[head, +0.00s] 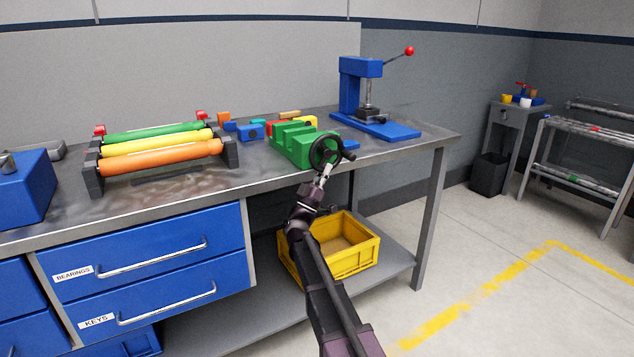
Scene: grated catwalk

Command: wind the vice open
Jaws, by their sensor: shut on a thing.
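The green vice (291,143) sits on the grey workbench near its front edge, with its jaws toward the back left. Its black handwheel (325,150) faces the front right, and a crank handle (348,156) sticks out at the wheel's right side. My gripper (325,170) reaches up from below and is shut at the lower part of the handwheel. The fingertips are small here, and the exact contact with the rim is hard to make out. The gap between the vice jaws is too small to judge.
A blue press (361,85) with a red-knobbed lever stands behind the vice. Coloured rollers (160,146) on a rack lie left. Several small blocks (250,132) sit behind the vice. A yellow crate (345,262) is on the lower shelf. The floor (480,240) at right is clear.

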